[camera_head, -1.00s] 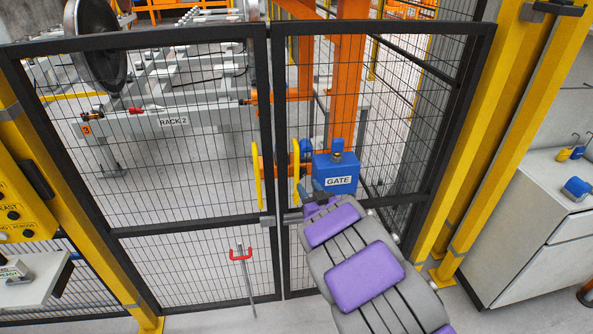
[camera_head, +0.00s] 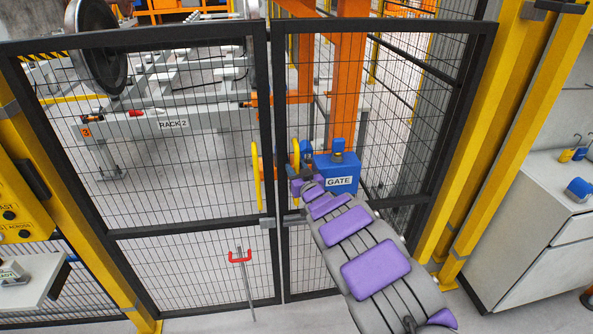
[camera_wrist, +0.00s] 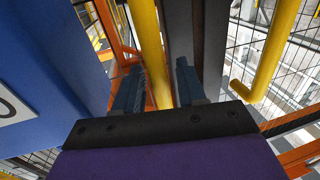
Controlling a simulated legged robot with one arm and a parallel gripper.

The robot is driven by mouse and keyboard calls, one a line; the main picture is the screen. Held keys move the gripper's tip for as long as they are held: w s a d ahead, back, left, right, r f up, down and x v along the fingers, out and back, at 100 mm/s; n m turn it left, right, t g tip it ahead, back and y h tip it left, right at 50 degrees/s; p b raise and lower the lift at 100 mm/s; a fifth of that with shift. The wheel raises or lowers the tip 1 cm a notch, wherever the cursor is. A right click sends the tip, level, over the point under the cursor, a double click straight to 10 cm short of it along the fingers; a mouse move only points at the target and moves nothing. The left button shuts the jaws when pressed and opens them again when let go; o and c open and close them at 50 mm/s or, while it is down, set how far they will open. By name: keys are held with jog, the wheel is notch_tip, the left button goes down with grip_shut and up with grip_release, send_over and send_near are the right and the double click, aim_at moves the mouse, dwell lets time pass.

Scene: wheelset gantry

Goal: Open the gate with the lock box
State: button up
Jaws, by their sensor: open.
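The gate (camera_head: 268,130) is a pair of dark-framed mesh leaves standing closed, their uprights meeting at the middle. A blue lock box (camera_head: 338,176) labelled GATE is on the right leaf; its blue side fills the left of the wrist view (camera_wrist: 45,60). Yellow upright handles flank the seam, one on the left leaf (camera_head: 257,176) and one on the right (camera_head: 296,160). My gripper (camera_wrist: 159,72) is open just left of the lock box. In the wrist view a yellow bar (camera_wrist: 150,45) shows between its fingers; I cannot tell whether they touch it.
A red-handled drop rod (camera_head: 241,258) is low on the left leaf. Yellow posts (camera_head: 505,120) stand at the right, beside a pale cabinet (camera_head: 530,225). A yellow control panel (camera_head: 18,215) is at the left.

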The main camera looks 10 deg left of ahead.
jog(key=shift+w+a, duration=0.1)
jog(key=shift+w, duration=0.05)
jog(key=shift+c, duration=0.4)
grip_shut()
